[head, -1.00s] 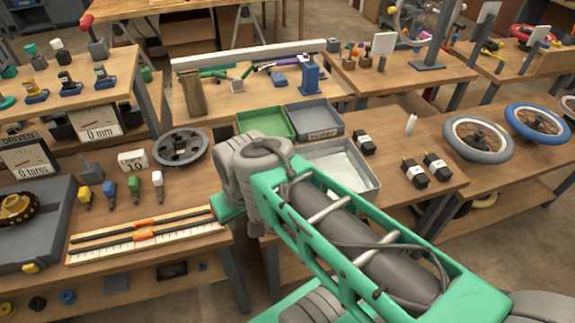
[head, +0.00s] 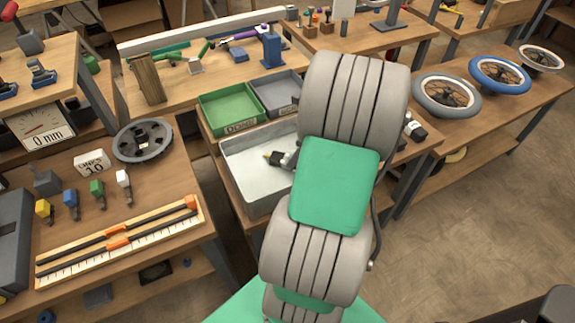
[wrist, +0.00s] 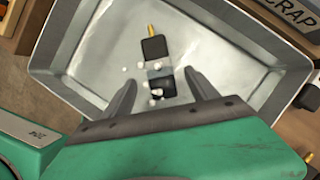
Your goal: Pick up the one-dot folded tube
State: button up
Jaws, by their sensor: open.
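In the wrist view a black folded tube (wrist: 154,49) with a brass tip and a pale band lies between the two spread fingers of my gripper (wrist: 161,76). It is over or in the pale metal tray (wrist: 85,72); I cannot tell whether it touches the bottom. Small white blobs show around it, and its dot count is not readable. In the head view a dark piece of this tube (head: 275,157) shows at the tray's right side, while my arm hides most of the gripper. Another black tube (head: 416,129) is partly visible right of my arm.
A green tray (head: 228,108) and a grey tray (head: 275,92) stand behind the metal tray (head: 238,165). A slotted grey wheel (head: 143,140) and a ruler board (head: 120,240) are on the left bench. Several spoked wheels (head: 447,95) lie at right.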

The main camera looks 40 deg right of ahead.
aim_at(284, 164)
jog(key=x, duration=0.6)
jog(key=shift+w+a+f, duration=0.2)
jog(key=shift+w+f, duration=0.1)
jog(key=shift+f, duration=0.1)
jog(key=shift+c, duration=0.2)
grip_shut()
dwell(0.4)
